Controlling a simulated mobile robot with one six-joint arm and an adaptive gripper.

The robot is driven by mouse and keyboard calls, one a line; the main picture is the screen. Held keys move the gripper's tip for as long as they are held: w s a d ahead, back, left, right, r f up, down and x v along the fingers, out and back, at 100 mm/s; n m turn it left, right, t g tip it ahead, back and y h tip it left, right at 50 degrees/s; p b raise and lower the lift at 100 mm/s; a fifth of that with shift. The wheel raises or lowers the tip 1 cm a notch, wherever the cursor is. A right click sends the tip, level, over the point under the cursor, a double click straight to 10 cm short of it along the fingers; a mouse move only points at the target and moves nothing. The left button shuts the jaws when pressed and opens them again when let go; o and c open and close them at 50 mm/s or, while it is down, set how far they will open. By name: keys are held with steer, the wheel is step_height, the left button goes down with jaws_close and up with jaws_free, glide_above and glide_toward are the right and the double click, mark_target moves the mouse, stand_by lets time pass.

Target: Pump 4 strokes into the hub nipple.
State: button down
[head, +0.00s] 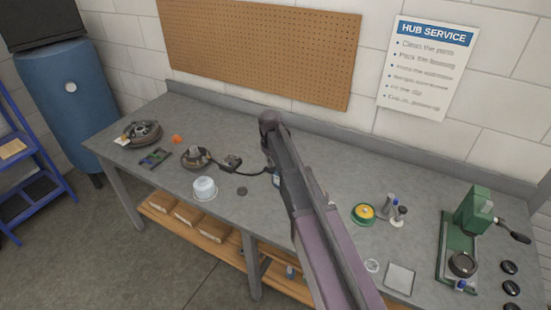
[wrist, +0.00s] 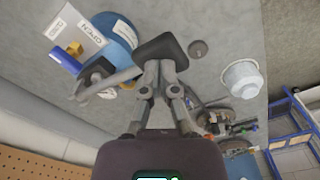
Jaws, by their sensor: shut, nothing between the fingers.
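The pump, largely hidden behind my arm in the head view, shows there as a blue and white bit (head: 277,181). In the wrist view its round blue body (wrist: 120,38) lies at upper left, with a grey bar like a lever (wrist: 108,86) running toward my fingers. My gripper (wrist: 161,52) is shut and empty, its dark tips close to the bar's end; I cannot tell if they touch. A dark hose (head: 254,172) runs left to a dark fitting (head: 232,161) near a hub (head: 196,158). The hub's nipple is too small to make out.
A white tub (head: 205,188) and dark disc (head: 242,191) stand in front of the hub. Another hub (head: 145,133) is at far left. A yellow-green tin (head: 363,213), small bottles and a green press (head: 473,212) are to the right. A wall and pegboard (head: 260,45) close the back.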

mark_target(270, 170)
steer(key=shift+f+b, duration=0.35)
steer(key=shift+f, duration=0.25)
steer(key=shift+s+f+b, duration=0.1)
steer(key=shift+f+b, duration=1)
steer(key=shift+b, duration=0.1)
steer(key=shift+f, duration=0.1)
steer(key=shift+f+b, duration=0.3)
steer(key=shift+b, duration=0.1)
steer(key=shift+r, duration=0.2)
steer(key=shift+w+d+r+p, duration=0.1)
steer(key=shift+w+r+p, duration=0.1)
steer(key=shift+r+p, duration=1.1)
steer(key=shift+w+d+r+p, duration=0.1)
steer(key=shift+w+r+p, duration=0.05)
steer(key=shift+r+p, duration=1.15)
steer(key=shift+w+d+r+p, duration=0.1)
steer(key=shift+w+r+p, duration=0.1)
steer(key=shift+r+p, duration=1.1)
steer(key=shift+f, duration=0.3)
